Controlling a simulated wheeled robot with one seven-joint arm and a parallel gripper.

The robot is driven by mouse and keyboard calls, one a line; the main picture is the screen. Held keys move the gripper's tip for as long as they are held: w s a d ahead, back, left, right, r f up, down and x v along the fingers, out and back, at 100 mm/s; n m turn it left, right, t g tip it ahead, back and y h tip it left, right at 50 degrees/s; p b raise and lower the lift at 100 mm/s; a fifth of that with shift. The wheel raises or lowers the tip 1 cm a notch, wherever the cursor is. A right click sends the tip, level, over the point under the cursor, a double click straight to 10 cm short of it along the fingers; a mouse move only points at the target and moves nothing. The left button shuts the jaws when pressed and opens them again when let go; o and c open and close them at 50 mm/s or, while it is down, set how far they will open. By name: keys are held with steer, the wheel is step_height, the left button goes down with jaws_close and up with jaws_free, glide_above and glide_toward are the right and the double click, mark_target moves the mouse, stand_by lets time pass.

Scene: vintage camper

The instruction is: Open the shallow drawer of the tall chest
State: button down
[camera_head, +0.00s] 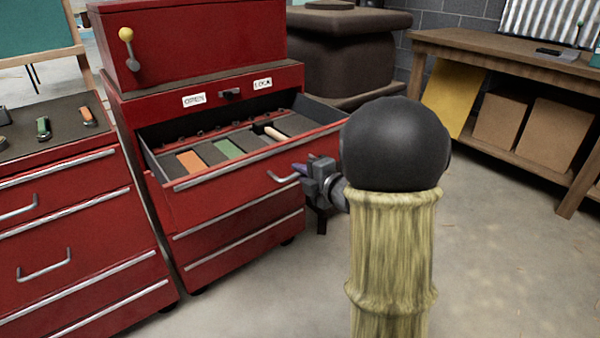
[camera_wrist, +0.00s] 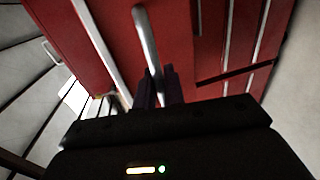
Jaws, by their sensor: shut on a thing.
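The tall red chest (camera_head: 205,86) stands left of centre in the head view. Its shallow upper drawer (camera_head: 225,197) is pulled out, and its grey inside shows orange and green pieces and several tools. A curved metal handle (camera_head: 279,179) sits on the drawer front. My gripper (camera_head: 300,170) is shut on this handle at the right part of the front. In the wrist view the handle (camera_wrist: 146,40) runs down between the dark fingers of my gripper (camera_wrist: 159,88). The exact contact is partly hidden there.
A lower red cabinet (camera_head: 75,221) with tools on top stands at the left. A wooden workbench (camera_head: 475,42) with cardboard boxes (camera_head: 553,134) under it is at the right. My arm covers the floor in front; the concrete floor (camera_head: 505,240) to the right is clear.

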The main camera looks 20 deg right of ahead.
steer(key=c, duration=1.6)
jaws_free()
steer(key=shift+c, duration=0.2)
steer(key=p+v, duration=0.2)
steer(key=v, duration=1.5)
steer(key=shift+s+p, duration=0.15)
steer(key=shift+p, duration=0.25)
